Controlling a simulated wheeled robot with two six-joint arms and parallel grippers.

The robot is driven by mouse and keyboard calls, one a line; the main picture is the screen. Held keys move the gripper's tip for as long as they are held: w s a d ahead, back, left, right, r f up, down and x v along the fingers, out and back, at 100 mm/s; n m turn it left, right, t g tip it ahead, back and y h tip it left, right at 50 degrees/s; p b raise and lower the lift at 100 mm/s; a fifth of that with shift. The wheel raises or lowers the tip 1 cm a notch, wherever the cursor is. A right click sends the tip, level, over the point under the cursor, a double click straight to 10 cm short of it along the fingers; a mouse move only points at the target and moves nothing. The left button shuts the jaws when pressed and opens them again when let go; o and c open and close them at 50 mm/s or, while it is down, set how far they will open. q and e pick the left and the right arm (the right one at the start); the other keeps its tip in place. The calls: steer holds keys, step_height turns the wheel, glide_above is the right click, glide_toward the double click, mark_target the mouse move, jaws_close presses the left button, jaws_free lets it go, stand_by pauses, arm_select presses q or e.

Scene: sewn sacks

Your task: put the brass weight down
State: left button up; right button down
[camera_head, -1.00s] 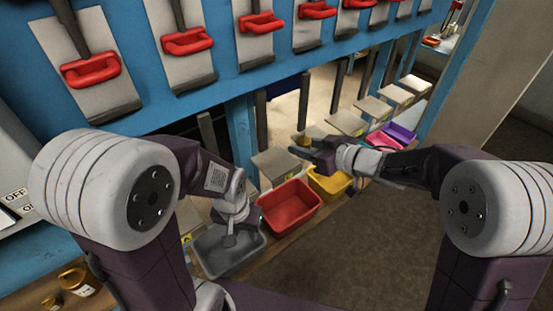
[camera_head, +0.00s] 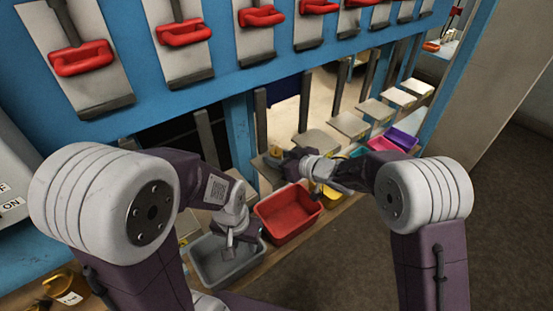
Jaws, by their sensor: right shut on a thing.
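My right gripper (camera_head: 284,160) reaches in from the right and is shut on a small brass weight (camera_head: 275,151). The weight shows only as a small yellowish shape at the fingertips, above or at a grey plate (camera_head: 265,172) behind the red bin. I cannot tell whether it touches the plate. My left gripper (camera_head: 243,238) points down over the grey bin (camera_head: 222,266); its fingers are too small and dark to judge.
A red bin (camera_head: 288,213), a yellow bin (camera_head: 330,197), a pink bin (camera_head: 383,144) and a purple bin (camera_head: 402,139) line the shelf. Several grey plates, such as this plate (camera_head: 316,141), stand behind. Brass-coloured weights (camera_head: 66,286) sit at lower left. Red handles (camera_head: 82,58) hang above.

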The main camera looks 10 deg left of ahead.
steer(key=shift+r, duration=0.1)
steer(key=c, duration=0.9)
jaws_free()
steer(key=shift+s+d+r, duration=0.2)
steer(key=shift+d, duration=0.15)
steer(key=p+v, duration=0.1)
steer(key=v, duration=1)
steer(key=shift+s+p, duration=0.15)
steer(key=shift+p, duration=0.15)
